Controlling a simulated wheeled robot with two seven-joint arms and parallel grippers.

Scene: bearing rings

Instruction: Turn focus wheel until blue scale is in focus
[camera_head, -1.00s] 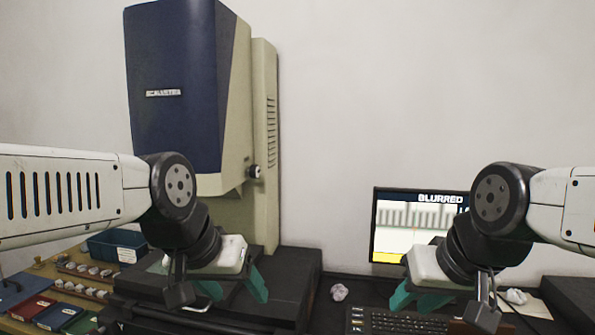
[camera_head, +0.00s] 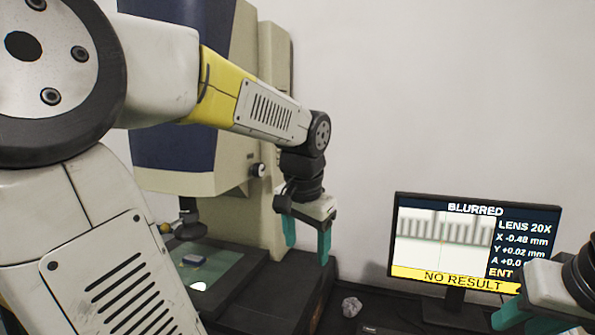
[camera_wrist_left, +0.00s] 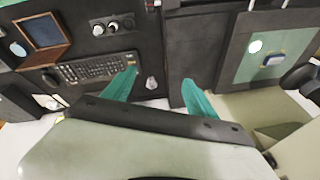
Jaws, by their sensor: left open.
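The measuring machine (camera_head: 252,100) has a dark focus wheel (camera_head: 258,170) with a pale face on its side. My left gripper (camera_head: 307,240) hangs below and to the right of the wheel, fingers pointing down, open and empty, not touching it. Its teal fingers stand apart in the left wrist view (camera_wrist_left: 160,92). The monitor (camera_head: 476,240) reads BLURRED, LENS 20X and NO RESULT above and around a grey striped scale picture. No blue scale can be made out. My right gripper (camera_head: 525,315) is at the lower right edge, partly cut off; its opening is unclear.
The machine's stage (camera_head: 215,262) holds a small blue part (camera_head: 193,260) on a greenish plate, under the lens. The wrist view shows a keyboard (camera_wrist_left: 95,68) and knobs (camera_wrist_left: 105,27). My left arm hides much of the machine.

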